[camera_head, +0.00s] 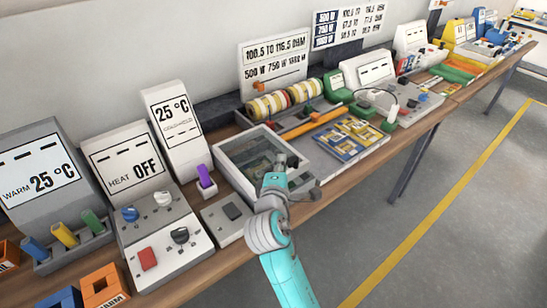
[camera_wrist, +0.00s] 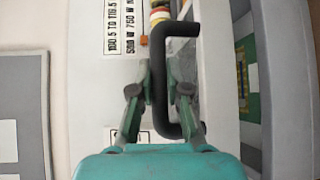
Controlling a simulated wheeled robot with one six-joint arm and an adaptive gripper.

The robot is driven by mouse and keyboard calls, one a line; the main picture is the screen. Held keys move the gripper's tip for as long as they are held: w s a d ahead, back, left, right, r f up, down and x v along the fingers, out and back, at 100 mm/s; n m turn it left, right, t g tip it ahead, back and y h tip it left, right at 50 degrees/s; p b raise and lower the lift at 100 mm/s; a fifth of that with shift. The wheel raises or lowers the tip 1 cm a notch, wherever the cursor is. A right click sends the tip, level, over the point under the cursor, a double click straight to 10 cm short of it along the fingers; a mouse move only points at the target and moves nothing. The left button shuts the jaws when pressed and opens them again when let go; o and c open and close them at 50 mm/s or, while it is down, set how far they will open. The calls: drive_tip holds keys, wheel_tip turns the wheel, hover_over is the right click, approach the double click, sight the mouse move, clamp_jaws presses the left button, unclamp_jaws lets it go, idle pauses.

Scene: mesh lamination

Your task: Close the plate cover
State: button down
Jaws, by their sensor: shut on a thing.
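The plate unit (camera_head: 232,163) is a pale, square-framed box with a dark inside, on the bench in the middle of the head view. A black bar handle (camera_wrist: 181,28) stands upright in the wrist view; I take it to be the cover's handle. My gripper (camera_wrist: 160,92) is shut on this handle, with its fingers on either side of the bar. In the head view my gripper (camera_head: 279,165) is over the unit's right side. My arm hides part of the unit's front, and I cannot tell the cover's exact angle.
A heat control panel (camera_head: 160,215) with knobs and a red button stands to the left. A small grey switch box (camera_head: 228,219) is close beside the unit. Striped rolls (camera_head: 268,105) lie behind it, and a blue-yellow board (camera_head: 350,139) is to the right. The floor in front is clear.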

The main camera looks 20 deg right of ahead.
drive_tip(key=shift+s+d+f, duration=0.1)
drive_tip(key=shift+s+d, duration=0.2)
drive_tip(key=shift+s, duration=0.6)
drive_tip(key=shift+s+d, duration=0.3)
drive_tip(key=shift+s, duration=0.6)
drive_tip(key=c, duration=1.1)
unclamp_jaws()
drive_tip(key=shift+s, duration=0.1)
drive_tip(key=shift+c, duration=0.2)
drive_tip(key=v, duration=1.2)
